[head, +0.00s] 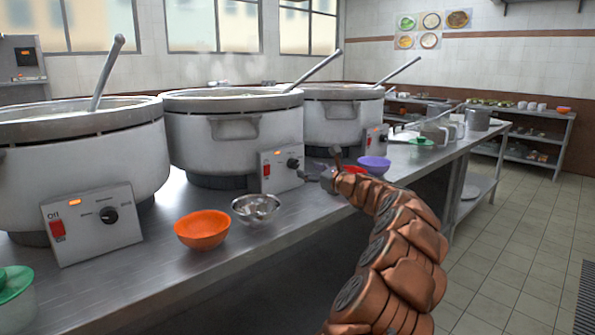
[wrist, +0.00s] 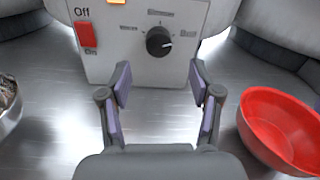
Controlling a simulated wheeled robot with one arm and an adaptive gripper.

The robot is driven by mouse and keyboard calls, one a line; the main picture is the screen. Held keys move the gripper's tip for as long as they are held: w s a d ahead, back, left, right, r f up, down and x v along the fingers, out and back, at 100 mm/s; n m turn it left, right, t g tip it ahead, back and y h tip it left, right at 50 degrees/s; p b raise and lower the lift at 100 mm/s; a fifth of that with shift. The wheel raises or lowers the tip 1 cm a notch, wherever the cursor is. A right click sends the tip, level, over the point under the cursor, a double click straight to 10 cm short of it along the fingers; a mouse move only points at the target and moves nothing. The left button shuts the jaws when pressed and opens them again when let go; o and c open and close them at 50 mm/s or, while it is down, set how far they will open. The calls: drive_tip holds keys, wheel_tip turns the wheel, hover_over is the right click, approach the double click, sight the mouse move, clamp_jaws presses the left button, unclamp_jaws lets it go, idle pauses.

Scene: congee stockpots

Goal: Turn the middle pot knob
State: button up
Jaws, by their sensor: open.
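The middle pot (head: 233,130) is a large grey stockpot with a ladle in it. Its control box (head: 281,170) has a red switch (wrist: 86,34), a lit orange lamp and a black round knob (head: 293,164). In the wrist view the knob (wrist: 159,41) sits at the upper middle, its white mark pointing to the right. My gripper (head: 322,168) is open and empty in front of this box. In the wrist view its two fingertips (wrist: 158,80) are spread below the knob, apart from it.
A red bowl (wrist: 280,125) stands right of my gripper, near a purple bowl (head: 373,165). A metal bowl (head: 256,208) and an orange bowl (head: 202,229) stand to the left. Other pots (head: 75,165) (head: 342,118) flank the middle one. Steel counter lies bare below the box.

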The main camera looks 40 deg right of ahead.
sight(296, 165)
drive_tip(key=shift+w+d+b, duration=0.15)
drive_tip(key=shift+w+b, duration=0.25)
drive_tip(key=shift+w, duration=2.9)
drive_tip(key=c, duration=1.1)
